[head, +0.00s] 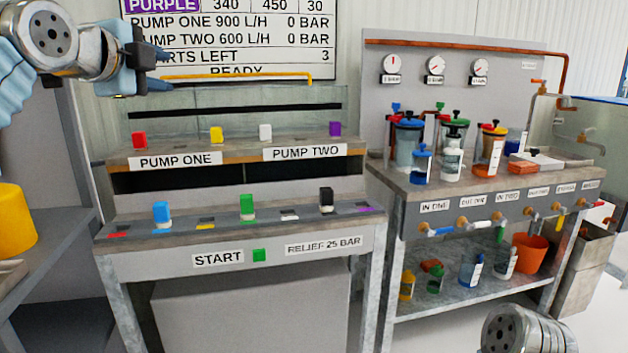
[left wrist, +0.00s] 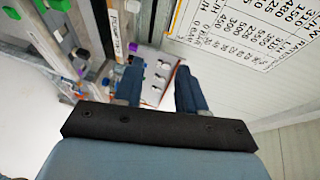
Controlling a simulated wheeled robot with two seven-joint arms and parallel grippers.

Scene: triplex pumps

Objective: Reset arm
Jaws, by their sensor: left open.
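My left gripper (head: 165,72) is at the upper left of the head view, raised in front of the sign board. Its two blue fingers are apart with nothing between them; they also show in the left wrist view (left wrist: 158,88). My right arm shows only as a metal wrist part at the lower right of the head view; its gripper is out of the picture. The pump bench (head: 140,262) has a green START button (head: 259,255) on its front.
Red, yellow, white and purple blocks stand on the upper shelf (head: 350,145). The sign board (head: 300,30) hangs behind. A side bench (head: 400,185) at the right carries several bottles and jars below gauges. A yellow container (head: 15,218) stands at the far left.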

